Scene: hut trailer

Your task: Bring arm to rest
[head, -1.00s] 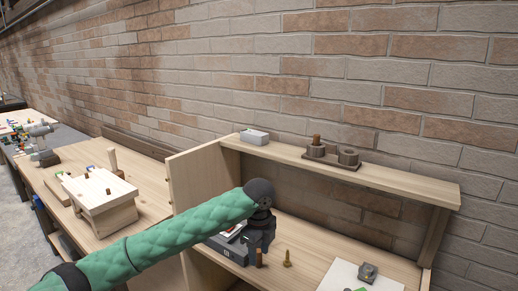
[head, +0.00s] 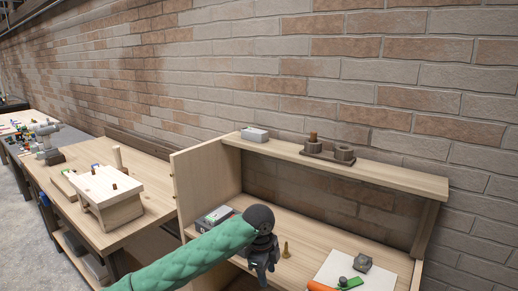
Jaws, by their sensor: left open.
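My left arm, in a green quilted sleeve, comes in from the bottom left of the head view. Its dark left gripper (head: 262,272) points down over the front part of the wooden desk. The jaws are open, and I see nothing held between them. A small brass-coloured peg (head: 286,250) stands upright just right of the gripper. A grey box-like device (head: 214,217) lies behind the arm, partly hidden by it. My right gripper is not in view.
A raised shelf (head: 395,178) spans the desk and carries a white box (head: 255,134) and a dark holder (head: 328,152). White paper (head: 335,268), a small grey device (head: 362,262) and an orange-handled item (head: 322,286) lie at right. A wooden stand (head: 108,194) is on the left table.

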